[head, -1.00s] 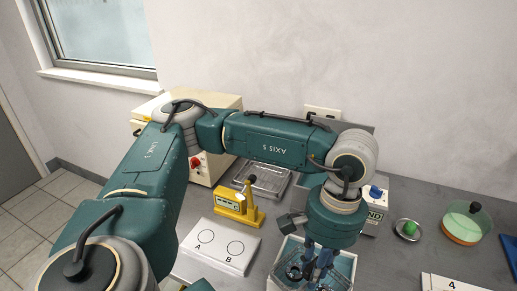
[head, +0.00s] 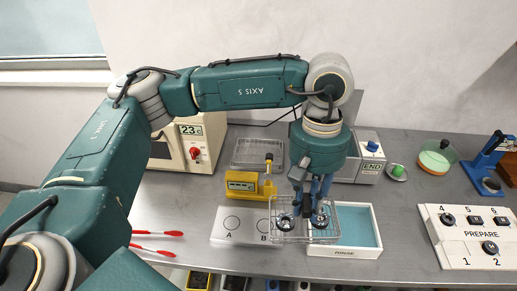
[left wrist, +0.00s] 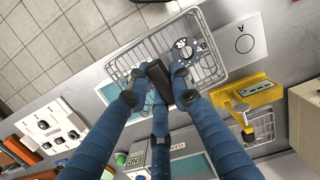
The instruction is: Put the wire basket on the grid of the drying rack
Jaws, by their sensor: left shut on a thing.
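The wire basket (head: 333,236) is held by its dark upright handle in my left gripper (head: 309,203). It hangs above the table, overlapping the left part of the rinse tray and the edge of the A/B plate, with round metal parts inside. In the left wrist view the fingers (left wrist: 158,75) close around the handle, and the basket (left wrist: 215,75) shows beyond them, with one round part visible. The drying rack (head: 258,154), a flat wire grid on a tray, stands at the back, behind the yellow device. It looks empty. It also shows in the left wrist view (left wrist: 263,128). My right gripper is not in view.
The yellow device (head: 242,183) with an upright lever stands between basket and rack. The white A/B plate (head: 228,239) lies left of the rinse tray (head: 372,243). A cream instrument (head: 205,130) and the END box (head: 369,165) flank the rack. The PREPARE board (head: 450,250) is at right.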

